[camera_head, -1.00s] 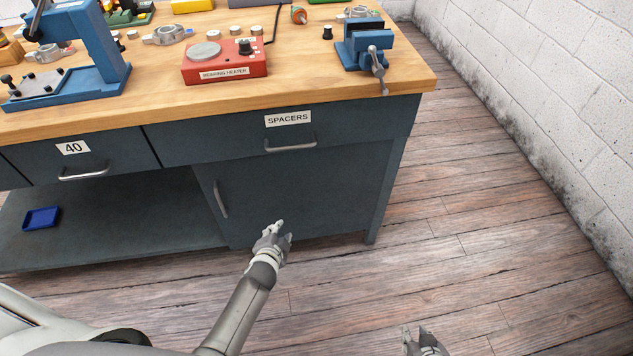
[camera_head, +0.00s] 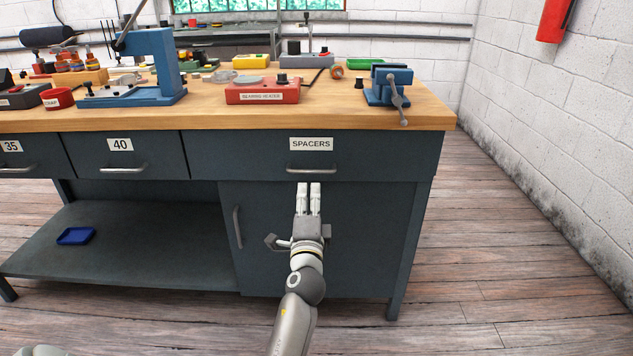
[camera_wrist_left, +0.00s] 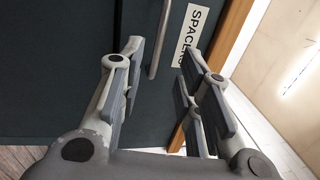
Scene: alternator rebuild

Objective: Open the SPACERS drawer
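The SPACERS drawer (camera_head: 260,155) is closed, at the right end of the bench front. It has a white SPACERS label (camera_head: 311,144) and a horizontal metal handle (camera_head: 311,170) below it. My left gripper (camera_head: 308,187) points at the drawer from the front, its fingertips just below the handle in the head view. In the left wrist view the gripper (camera_wrist_left: 160,62) is open and empty. The handle (camera_wrist_left: 160,40) appears ahead between its fingers, with the label (camera_wrist_left: 190,37) beside it. No contact with the handle is visible. My right gripper is not in view.
Below the drawer is a cabinet door (camera_head: 265,240) with a vertical handle. Drawer 40 (camera_head: 155,158) is to the left. The wooden benchtop (camera_head: 330,110) carries a red bearing heater (camera_head: 262,92) and a blue vise (camera_head: 385,90). Floor to the right is clear.

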